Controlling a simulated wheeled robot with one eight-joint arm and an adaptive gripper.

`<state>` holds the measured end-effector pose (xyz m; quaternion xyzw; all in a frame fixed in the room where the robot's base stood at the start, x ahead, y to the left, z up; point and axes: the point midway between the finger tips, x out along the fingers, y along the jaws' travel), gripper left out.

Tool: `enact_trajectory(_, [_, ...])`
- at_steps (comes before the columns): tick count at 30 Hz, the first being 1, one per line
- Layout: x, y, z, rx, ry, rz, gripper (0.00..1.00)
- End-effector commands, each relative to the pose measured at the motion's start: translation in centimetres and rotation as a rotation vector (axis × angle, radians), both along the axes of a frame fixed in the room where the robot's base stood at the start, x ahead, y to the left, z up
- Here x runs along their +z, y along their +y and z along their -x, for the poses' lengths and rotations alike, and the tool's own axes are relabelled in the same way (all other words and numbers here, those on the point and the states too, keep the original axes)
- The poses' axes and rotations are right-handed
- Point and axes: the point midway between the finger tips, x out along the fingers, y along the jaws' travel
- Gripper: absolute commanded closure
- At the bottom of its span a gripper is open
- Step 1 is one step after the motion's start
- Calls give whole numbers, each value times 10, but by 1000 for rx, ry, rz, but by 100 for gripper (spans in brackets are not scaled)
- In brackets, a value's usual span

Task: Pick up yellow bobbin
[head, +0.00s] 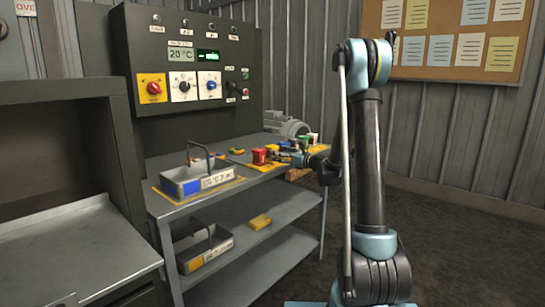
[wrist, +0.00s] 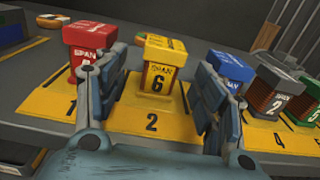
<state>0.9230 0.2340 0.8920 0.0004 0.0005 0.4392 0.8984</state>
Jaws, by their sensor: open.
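The yellow bobbin (wrist: 160,80), with a 6 on its front, stands upright on the yellow pad marked 2 (wrist: 128,120) in the wrist view. My gripper (wrist: 160,68) is open, with one finger on each side of the bobbin and visible room between bobbin and fingers. Its fingers partly cover the neighbouring bobbins. In the head view my gripper (head: 292,158) is over the far right part of the bench, and I cannot make out the yellow bobbin clearly there.
A red bobbin (wrist: 88,40) stands left on pad 1. A blue bobbin (wrist: 229,68), a grey one (wrist: 274,88) and a green one (wrist: 309,98) stand to the right. A handled metal tray (head: 198,178) is on the bench, with a motor (head: 288,126) at the back.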

Motion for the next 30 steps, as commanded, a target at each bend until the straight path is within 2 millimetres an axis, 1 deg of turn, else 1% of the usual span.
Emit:
enact_trajectory(8, [-1,10,-9,0,0,0,37])
enact_trajectory(18, [-4,42,-35,1,0,0,37])
enact_trajectory(26, [-4,45,-37,-1,0,0,37])
enact_trajectory(27, [-4,45,-37,-1,0,0,46])
enact_trajectory(29, [-4,44,-37,-1,0,0,59])
enact_trajectory(30, [-4,44,-37,-1,0,0,68])
